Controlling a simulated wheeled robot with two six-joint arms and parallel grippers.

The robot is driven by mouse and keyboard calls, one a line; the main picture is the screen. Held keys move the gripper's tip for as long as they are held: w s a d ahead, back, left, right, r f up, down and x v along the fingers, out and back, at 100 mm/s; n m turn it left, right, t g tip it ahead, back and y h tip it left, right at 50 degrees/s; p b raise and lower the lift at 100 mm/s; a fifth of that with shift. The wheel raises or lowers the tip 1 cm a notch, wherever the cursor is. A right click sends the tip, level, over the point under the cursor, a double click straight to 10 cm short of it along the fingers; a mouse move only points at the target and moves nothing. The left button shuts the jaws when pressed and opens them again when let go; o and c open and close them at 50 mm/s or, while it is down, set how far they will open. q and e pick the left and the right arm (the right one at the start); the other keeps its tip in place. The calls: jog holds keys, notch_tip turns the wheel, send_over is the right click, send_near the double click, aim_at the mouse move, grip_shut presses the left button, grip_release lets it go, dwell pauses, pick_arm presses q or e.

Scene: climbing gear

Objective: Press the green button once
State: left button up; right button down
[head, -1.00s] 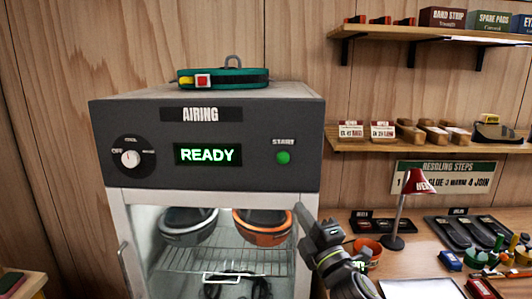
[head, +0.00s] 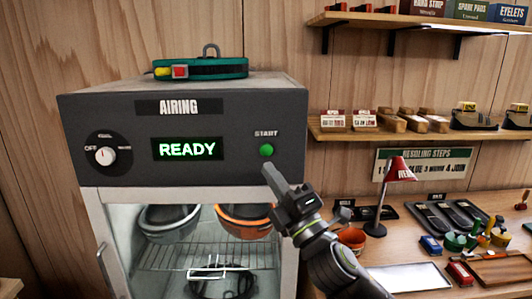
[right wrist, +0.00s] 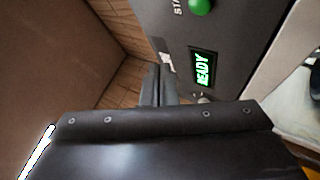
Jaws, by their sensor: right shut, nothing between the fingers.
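The green button (head: 266,150) is under the word START on the dark front panel of the airing cabinet (head: 120,118). The display (head: 188,149) reads READY in green. In the right wrist view the green button (right wrist: 201,6) shows at the top edge, beyond the fingers. My right gripper (head: 268,168) is shut and empty. In the head view its tip appears just below the button; I cannot tell whether it touches the panel. The shut fingers also show in the right wrist view (right wrist: 158,85). My left gripper is not in view.
A dial (head: 105,155) sits at the panel's left. A teal harness belt (head: 203,68) lies on top of the cabinet. Helmets, one of them orange (head: 243,222), rest inside behind the glass. To the right are a workbench with a red lamp (head: 397,170) and shelves (head: 340,133).

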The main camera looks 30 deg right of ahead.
aim_at(266, 150)
jog(key=w+d+b, duration=0.2)
jog(key=w+d, duration=0.2)
jog(key=w, duration=0.2)
jog(key=shift+w, duration=0.2)
dwell(1.9)
jog(key=shift+w+d, duration=0.2)
jog(key=shift+w, duration=0.15)
jog(key=shift+w+d, duration=0.2)
jog(key=shift+w, duration=0.1)
dwell(0.7)
jog(key=shift+s, duration=0.1)
jog(key=shift+s+a, duration=0.4)
jog(key=shift+s, duration=0.2)
